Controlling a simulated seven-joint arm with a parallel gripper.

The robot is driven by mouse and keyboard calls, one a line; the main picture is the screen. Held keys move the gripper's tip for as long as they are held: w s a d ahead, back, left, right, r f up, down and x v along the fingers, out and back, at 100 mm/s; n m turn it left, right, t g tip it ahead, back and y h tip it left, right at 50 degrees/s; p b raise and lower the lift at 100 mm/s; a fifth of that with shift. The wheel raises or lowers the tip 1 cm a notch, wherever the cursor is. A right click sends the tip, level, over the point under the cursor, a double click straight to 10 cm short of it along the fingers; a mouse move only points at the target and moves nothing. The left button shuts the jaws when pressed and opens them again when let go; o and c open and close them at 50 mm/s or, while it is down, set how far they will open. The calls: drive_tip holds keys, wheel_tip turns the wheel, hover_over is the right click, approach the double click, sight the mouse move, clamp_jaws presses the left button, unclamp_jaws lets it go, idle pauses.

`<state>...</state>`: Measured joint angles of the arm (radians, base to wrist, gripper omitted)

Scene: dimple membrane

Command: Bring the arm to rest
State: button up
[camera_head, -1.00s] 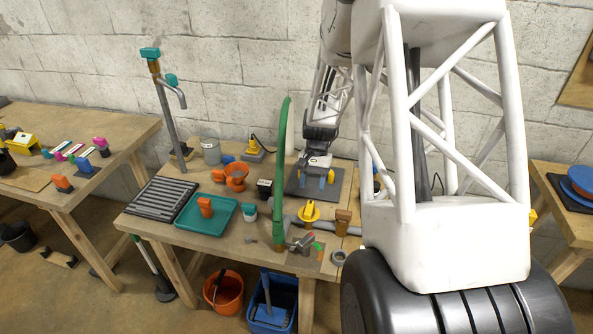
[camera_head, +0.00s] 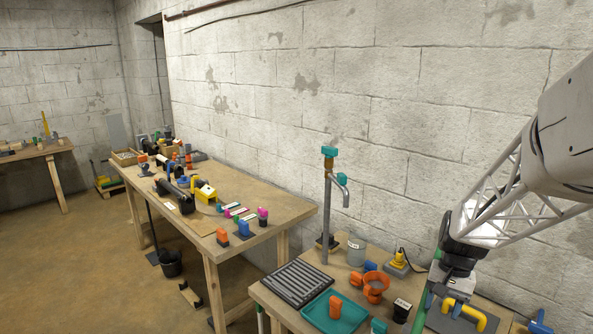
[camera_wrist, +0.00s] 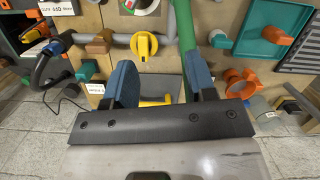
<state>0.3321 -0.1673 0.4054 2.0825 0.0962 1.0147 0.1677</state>
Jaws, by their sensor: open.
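My arm reaches in from the right in the head view. My gripper (camera_head: 452,290) hangs over the right part of the near bench (camera_head: 262,289), by a yellow handle (camera_head: 464,312) on a grey plate (camera_head: 480,327). In the wrist view my gripper (camera_wrist: 160,82) shows two blue fingers set wide apart, with nothing held between them. The yellow handle (camera_wrist: 157,101) shows beyond the gap, partly hidden by the gripper's dark bar. I cannot tell the exact height of the fingers above the plate.
A green hose (camera_wrist: 185,28) rises close beside the fingers. A yellow knob (camera_wrist: 143,45), an orange funnel (camera_head: 373,285), a teal tray (camera_head: 350,312) and a grey rack (camera_head: 296,282) are nearby. A metal tap (camera_head: 327,215) stands at the back. A longer bench (camera_head: 273,218) stands left.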

drive_tip(key=s+a+r+n+t, duration=0.1)
drive_tip(key=s+a+r+n, duration=0.1)
drive_tip(key=s+a+r, duration=0.2)
drive_tip(key=s+a+r+n+t+h, duration=0.1)
drive_tip(key=s+a+r, duration=0.3)
drive_tip(key=s, duration=0.6)
drive_tip(key=s+a+r+n+t, duration=0.2)
drive_tip(key=s+a+r+n, duration=0.1)
drive_tip(key=s+a, duration=0.3)
drive_tip(key=shift+s+a+r+h, duration=0.4)
drive_tip(key=shift+a+r, duration=0.3)
drive_tip(key=shift+r, duration=0.2)
